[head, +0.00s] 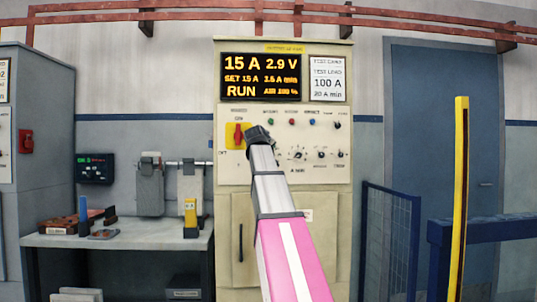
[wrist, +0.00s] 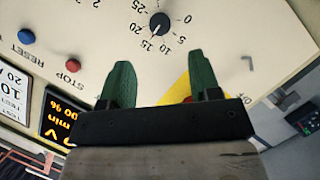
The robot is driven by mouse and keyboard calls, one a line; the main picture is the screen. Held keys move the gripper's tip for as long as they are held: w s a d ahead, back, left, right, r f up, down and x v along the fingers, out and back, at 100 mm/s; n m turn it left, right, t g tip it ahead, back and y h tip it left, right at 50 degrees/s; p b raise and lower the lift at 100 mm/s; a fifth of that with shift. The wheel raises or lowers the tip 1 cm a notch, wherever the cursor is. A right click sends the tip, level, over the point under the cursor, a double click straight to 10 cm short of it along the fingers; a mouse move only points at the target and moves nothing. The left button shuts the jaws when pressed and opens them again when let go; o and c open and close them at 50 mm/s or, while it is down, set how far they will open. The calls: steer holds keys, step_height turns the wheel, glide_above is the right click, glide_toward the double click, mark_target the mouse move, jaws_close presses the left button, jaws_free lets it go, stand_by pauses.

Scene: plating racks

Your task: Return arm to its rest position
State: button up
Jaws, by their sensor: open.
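My gripper (head: 258,133) is at the end of my raised pink and grey arm, in front of the cream control cabinet (head: 230,225). It stands just right of the red handle (head: 238,135) on its yellow plate. In the wrist view the two green fingers (wrist: 162,78) are spread apart with nothing between them. A black dial knob (wrist: 160,24) lies beyond the fingertips. Whether the fingers touch the panel cannot be told.
The orange display (head: 261,76) reads 15 A, 2.9 V, RUN. A workbench (head: 120,238) with tools stands left. A blue mesh barrier (head: 388,240) and a yellow post (head: 460,200) stand right. Red pipes (head: 180,16) run overhead.

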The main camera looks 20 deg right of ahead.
steer(key=shift+s+a+r, duration=0.2)
steer(key=shift+s+a, duration=0.15)
steer(key=shift+s, duration=0.2)
steer(key=shift+f, duration=0.1)
steer(key=s+a+f+m+g+y, duration=0.1)
steer(key=a+f+g+y, duration=0.2)
steer(key=f, duration=1.8)
steer(key=s+a+f+g+y, duration=0.1)
steer(key=a+f+g, duration=0.3)
steer(key=f, duration=1.8)
steer(key=s+a+f+g+y, duration=0.1)
steer(key=s+a+f+g, duration=0.1)
steer(key=s+f, duration=0.5)
steer(key=s+a+f+m+g+y, duration=0.1)
steer(key=s+a+f, duration=0.4)
steer(key=f, duration=0.9)
steer(key=s+a+f+m+g+y, duration=0.1)
steer(key=s+a+f+g, duration=0.1)
steer(key=s+f, duration=0.8)
steer(key=shift+s+a+f+g+y, duration=0.3)
steer(key=shift+s+a+y, duration=0.1)
steer(key=shift+a, duration=0.45)
